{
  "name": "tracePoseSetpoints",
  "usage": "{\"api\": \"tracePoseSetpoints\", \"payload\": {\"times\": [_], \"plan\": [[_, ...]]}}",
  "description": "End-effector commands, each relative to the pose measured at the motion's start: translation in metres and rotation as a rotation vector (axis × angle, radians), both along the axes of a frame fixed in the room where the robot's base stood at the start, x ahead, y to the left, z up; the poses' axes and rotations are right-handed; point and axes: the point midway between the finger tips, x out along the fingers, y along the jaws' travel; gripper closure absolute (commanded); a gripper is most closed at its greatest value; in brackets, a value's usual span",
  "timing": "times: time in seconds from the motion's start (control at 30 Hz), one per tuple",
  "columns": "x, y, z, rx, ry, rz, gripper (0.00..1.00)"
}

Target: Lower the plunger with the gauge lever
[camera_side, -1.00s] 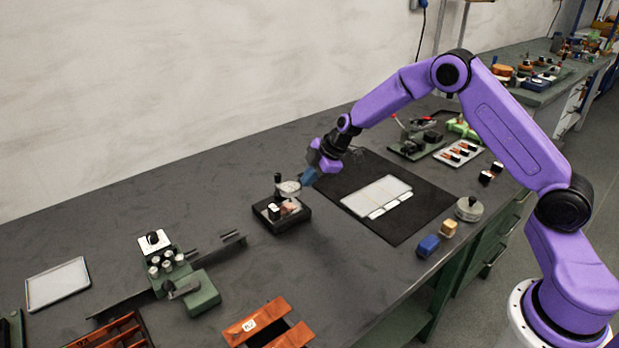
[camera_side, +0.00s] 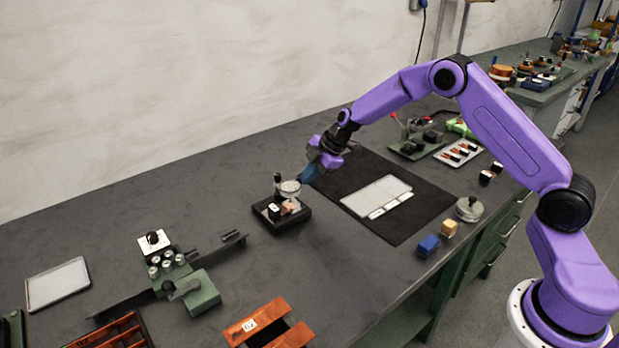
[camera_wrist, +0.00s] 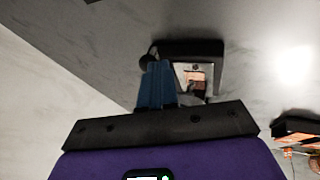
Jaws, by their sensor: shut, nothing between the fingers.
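The gauge (camera_side: 282,212) stands on the grey bench, with a black base, a round pale dial (camera_side: 290,187) and a dark upright post (camera_side: 277,181). A small copper-coloured piece (camera_side: 289,207) shows at its middle. My gripper (camera_side: 308,174) is just right of the dial, with its blue fingers shut and empty. In the wrist view the blue fingers (camera_wrist: 157,84) lie together over the left part of the gauge (camera_wrist: 192,48) and hide some of it. I cannot make out the lever or plunger clearly, nor whether the fingers touch the gauge.
A black mat (camera_side: 405,227) with a white tray (camera_side: 376,195) lies to the right. A blue block (camera_side: 428,245) and a tan block (camera_side: 449,228) sit near the front edge. A green fixture (camera_side: 190,285) stands to the left. Bare bench surrounds the gauge.

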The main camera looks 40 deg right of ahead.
Motion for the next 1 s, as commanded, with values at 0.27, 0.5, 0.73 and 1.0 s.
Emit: {"api": "tracePoseSetpoints", "payload": {"times": [0.27,0.5,0.73,1.0], "plan": [[0.018,-0.007,-0.001,0.001,-0.001,0.208,1.00],[0.037,-0.009,-0.001,0.000,-0.001,0.438,1.00],[0.052,-0.008,-0.001,0.000,0.000,0.495,1.00],[0.065,-0.006,-0.001,-0.001,-0.001,0.492,1.00]]}}
